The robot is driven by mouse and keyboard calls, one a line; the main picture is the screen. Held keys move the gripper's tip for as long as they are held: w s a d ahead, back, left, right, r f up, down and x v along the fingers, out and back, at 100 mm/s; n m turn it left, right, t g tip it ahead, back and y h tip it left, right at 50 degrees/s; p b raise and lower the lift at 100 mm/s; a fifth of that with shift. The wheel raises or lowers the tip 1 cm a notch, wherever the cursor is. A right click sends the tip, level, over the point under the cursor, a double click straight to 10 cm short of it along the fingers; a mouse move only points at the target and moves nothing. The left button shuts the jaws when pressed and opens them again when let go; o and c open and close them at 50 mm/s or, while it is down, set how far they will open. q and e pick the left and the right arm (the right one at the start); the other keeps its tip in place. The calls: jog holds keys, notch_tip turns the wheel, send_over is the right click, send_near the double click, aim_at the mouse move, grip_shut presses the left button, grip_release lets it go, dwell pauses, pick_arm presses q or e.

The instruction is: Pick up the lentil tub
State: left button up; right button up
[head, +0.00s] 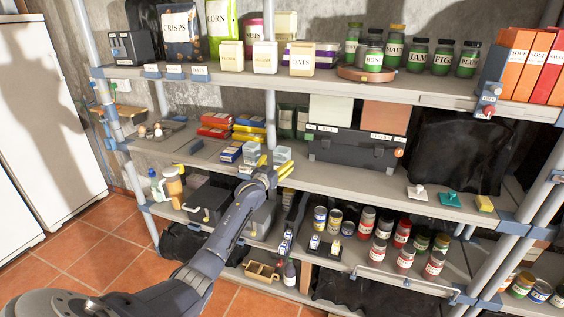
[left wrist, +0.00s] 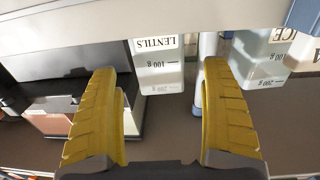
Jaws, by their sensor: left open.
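The lentil tub (left wrist: 158,68) is a clear, pale container with a LENTILS label and gram marks. In the left wrist view it shows in the gap between my fingers. It seems to be the right one of two clear tubs on the middle shelf in the head view (head: 282,154). My left gripper (head: 277,166) is open and empty at the shelf's front, just before the tubs. Its yellow fingers also show in the left wrist view (left wrist: 160,78); I cannot tell if the tub is within their reach. My right gripper is not in view.
A similar tub, seemingly rice (left wrist: 262,60), stands beside the lentil tub. A dark case (head: 352,148) is on its other side in the head view. Yellow and red packets (head: 215,124) lie to the left. The upper shelf (head: 330,83) overhangs.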

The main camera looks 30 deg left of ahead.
aim_at(279, 160)
pick_arm(q)
jog(key=shift+w+a, duration=0.25)
jog(key=shift+w, duration=1.1)
jog(key=shift+w+a, duration=0.2)
jog(key=shift+w, duration=1.1)
jog(key=shift+c, duration=0.3)
jog(key=c, duration=1.2)
